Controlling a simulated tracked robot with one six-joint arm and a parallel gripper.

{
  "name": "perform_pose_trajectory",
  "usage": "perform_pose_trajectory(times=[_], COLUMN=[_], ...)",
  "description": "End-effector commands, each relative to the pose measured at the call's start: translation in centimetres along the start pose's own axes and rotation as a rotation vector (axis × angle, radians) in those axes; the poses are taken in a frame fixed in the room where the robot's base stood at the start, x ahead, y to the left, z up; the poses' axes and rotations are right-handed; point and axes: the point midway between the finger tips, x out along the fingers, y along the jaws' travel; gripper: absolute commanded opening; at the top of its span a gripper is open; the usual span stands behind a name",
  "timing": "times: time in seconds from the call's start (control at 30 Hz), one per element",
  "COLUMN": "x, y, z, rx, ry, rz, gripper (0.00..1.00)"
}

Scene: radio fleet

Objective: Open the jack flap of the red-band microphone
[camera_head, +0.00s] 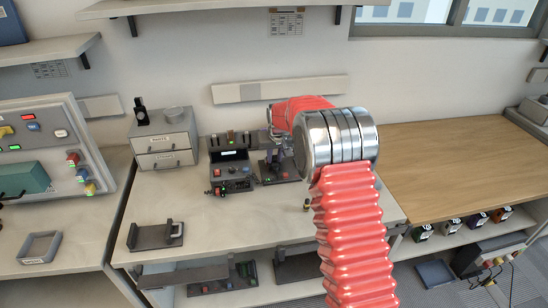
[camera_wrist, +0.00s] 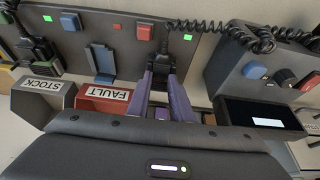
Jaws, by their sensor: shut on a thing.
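In the wrist view my gripper (camera_wrist: 160,90) has its two purple fingers shut on a dark corded piece (camera_wrist: 160,66) that looks like a microphone. Its cable rises towards a coiled cord. I cannot make out a red band or a jack flap on it. Another dark corded piece (camera_wrist: 44,62) sits at the left of the same grey panel (camera_wrist: 120,42). In the head view my gripper (camera_head: 276,160) is small and partly hidden by my own arm, over the equipment at the back of the bench.
A grey STOCK bin (camera_wrist: 42,98) and a red FAULT bin (camera_wrist: 103,98) stand left of my fingers. A dark control box (camera_wrist: 265,75) with knobs and a screen is close on the right. In the head view the bench front (camera_head: 230,235) is mostly clear.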

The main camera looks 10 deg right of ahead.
Motion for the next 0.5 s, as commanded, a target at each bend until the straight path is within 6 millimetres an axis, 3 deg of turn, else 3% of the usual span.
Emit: perform_pose_trajectory(times=[0.5], x=[-0.19], y=[-0.05], z=[0.24], rx=[0.0], ry=[0.053], rz=[-0.001], gripper=[0.0])
